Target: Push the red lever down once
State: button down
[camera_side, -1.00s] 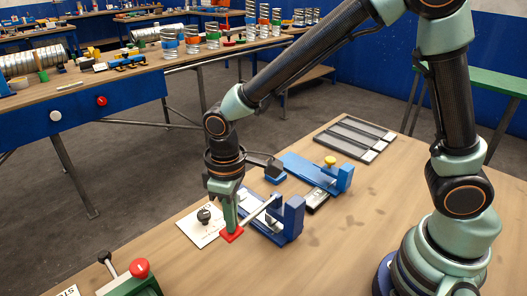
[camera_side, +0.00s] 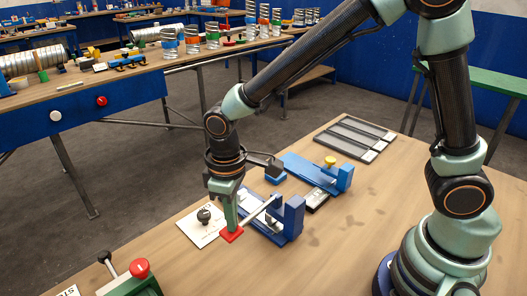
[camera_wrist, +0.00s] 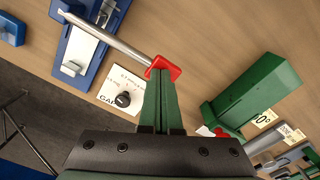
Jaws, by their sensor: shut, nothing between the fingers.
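The red lever tip (camera_side: 232,235) is a flat red pad at the end of a silver rod, which runs to a blue fixture (camera_side: 291,218). In the side view the pad is low, close to the tabletop. My gripper (camera_side: 230,229) points down with its green fingers shut and empty, and its tips meet the red pad from above. In the wrist view the red pad (camera_wrist: 163,67) shows at the end of my gripper's fingers (camera_wrist: 160,80), with the silver rod (camera_wrist: 110,38) leading to the upper left. The fingers partly cover the pad.
A white card with a black knob (camera_side: 204,216) lies left of the lever. A green box with a red button (camera_side: 139,269) stands at the front left. A second blue fixture with a yellow knob (camera_side: 330,161) and a grey tray (camera_side: 352,138) are behind.

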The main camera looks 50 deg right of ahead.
notch_tip(320, 180, up, 10)
jog(key=shift+r, duration=0.25)
dwell(1.0)
jog(key=shift+d, duration=0.1)
jog(key=s+d+r+m+t, duration=0.2)
jog(key=d+m, duration=0.1)
jog(key=d, duration=0.6)
jog(key=s+d+r+m+t, duration=0.2)
jog(key=s+d+m+t, duration=0.1)
jog(key=d, duration=0.6)
jog(key=shift+s+r+t, duration=0.15)
jog(key=shift+r+t, duration=0.1)
jog(key=shift+t, duration=0.05)
jog(key=shift+a, duration=0.1)
dwell(0.4)
